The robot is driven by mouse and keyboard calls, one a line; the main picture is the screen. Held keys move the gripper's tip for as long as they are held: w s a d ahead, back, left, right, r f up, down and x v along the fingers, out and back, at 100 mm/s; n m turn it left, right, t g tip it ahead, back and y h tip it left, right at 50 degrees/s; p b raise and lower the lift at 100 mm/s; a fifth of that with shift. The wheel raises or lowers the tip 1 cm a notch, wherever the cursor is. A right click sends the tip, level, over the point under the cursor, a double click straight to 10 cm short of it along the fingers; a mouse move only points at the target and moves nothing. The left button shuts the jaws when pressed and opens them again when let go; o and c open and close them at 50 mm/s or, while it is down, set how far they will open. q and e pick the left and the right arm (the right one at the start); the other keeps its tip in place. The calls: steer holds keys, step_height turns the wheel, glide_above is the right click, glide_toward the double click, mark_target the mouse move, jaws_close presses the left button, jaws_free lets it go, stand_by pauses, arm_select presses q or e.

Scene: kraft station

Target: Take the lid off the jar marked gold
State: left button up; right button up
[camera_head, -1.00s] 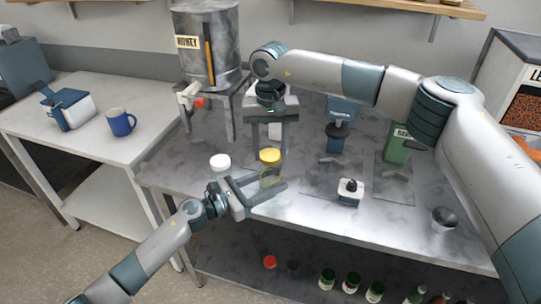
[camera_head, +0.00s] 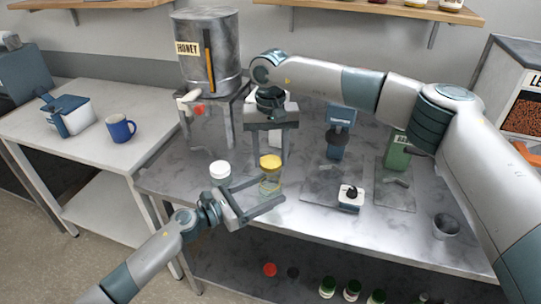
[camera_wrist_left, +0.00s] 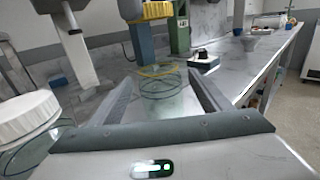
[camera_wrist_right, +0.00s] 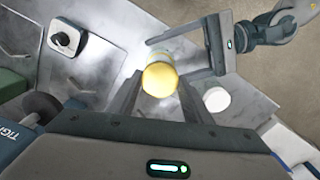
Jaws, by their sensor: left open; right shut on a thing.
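The clear glass jar (camera_head: 270,186) stands on the grey metal table. It shows again in the left wrist view (camera_wrist_left: 160,88) with a thin yellow rim; I can read no marking on it. The yellow lid (camera_head: 270,162) is above the jar, with a clear gap under it in the left wrist view (camera_wrist_left: 157,10). My right gripper (camera_wrist_right: 159,80) points down from above and is shut on the lid. My left gripper (camera_head: 268,190) is open, low at the table, its fingers reaching towards the jar from the left and front. Whether they touch it is unclear.
A white-lidded jar (camera_head: 220,171) stands close left of my left gripper. The honey tank (camera_head: 207,50) stands on legs behind. The table's front edge is near.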

mark_target(270, 162)
step_height(270, 162, down, 3)
steer(key=b, duration=0.3)
steer(key=shift+f, duration=0.1)
arm_select(q)
steer(key=v, duration=1)
steer(key=shift+s+a, duration=0.1)
steer(key=shift+a, duration=0.1)
arm_select(e)
steer(key=shift+f, duration=0.1)
